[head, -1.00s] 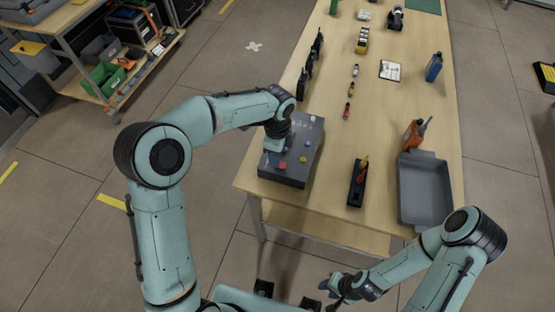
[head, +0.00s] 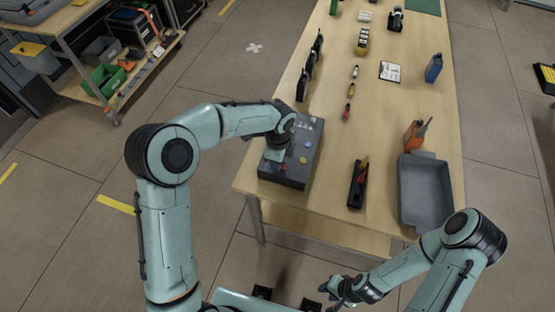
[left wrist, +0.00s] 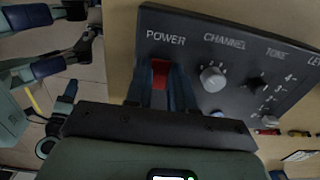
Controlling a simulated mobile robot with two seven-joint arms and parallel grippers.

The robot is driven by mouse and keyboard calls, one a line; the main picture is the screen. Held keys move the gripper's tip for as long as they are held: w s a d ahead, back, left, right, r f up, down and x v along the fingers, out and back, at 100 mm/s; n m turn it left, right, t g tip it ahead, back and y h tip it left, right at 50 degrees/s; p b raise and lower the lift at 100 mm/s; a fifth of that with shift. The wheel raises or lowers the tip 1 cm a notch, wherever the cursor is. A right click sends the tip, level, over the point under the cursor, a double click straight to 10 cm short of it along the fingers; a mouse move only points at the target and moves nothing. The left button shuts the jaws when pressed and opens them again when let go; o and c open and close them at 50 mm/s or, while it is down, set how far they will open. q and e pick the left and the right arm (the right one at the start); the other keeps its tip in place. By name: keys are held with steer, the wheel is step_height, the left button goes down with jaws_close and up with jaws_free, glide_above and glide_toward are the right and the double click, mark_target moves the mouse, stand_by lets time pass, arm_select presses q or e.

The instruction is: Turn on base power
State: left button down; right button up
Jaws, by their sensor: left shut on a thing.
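The grey control box (head: 296,172) sits on the near left corner of the wooden table, with coloured controls on its top. In the left wrist view its dark panel (left wrist: 228,54) reads POWER, CHANNEL, TONE and part of another label. A red switch (left wrist: 160,73) lies under the word POWER. My left gripper (head: 276,154) is over the left part of the box. In the left wrist view its fingers (left wrist: 161,92) are shut on the red switch, one on each side. My right gripper (head: 336,291) is in front of the table, away from the box; its jaws are too small to read.
A grey knob (left wrist: 213,79) is just right of the red switch. A black holder (head: 356,185) and a grey tray (head: 427,190) stand to the right of the box. Dark upright items (head: 308,75) stand behind it along the table's left edge.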

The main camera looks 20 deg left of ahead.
arm_select(q)
steer(key=shift+d+y, duration=0.3)
steer(key=shift+y, duration=0.4)
steer(key=shift+y+p, duration=0.4)
steer(key=shift+y, duration=0.3)
arm_select(e)
steer(key=shift+w+r, duration=0.4)
steer(key=shift+r, duration=0.15)
arm_select(q)
steer(key=c, duration=1)
jaws_free()
steer(key=shift+o, duration=0.2)
steer(key=shift+r, duration=0.1)
steer(key=p+v, duration=0.1)
steer(key=v, duration=1.2)
arm_select(e)
steer(key=shift+w+r, duration=0.95)
steer(key=shift+r, duration=0.05)
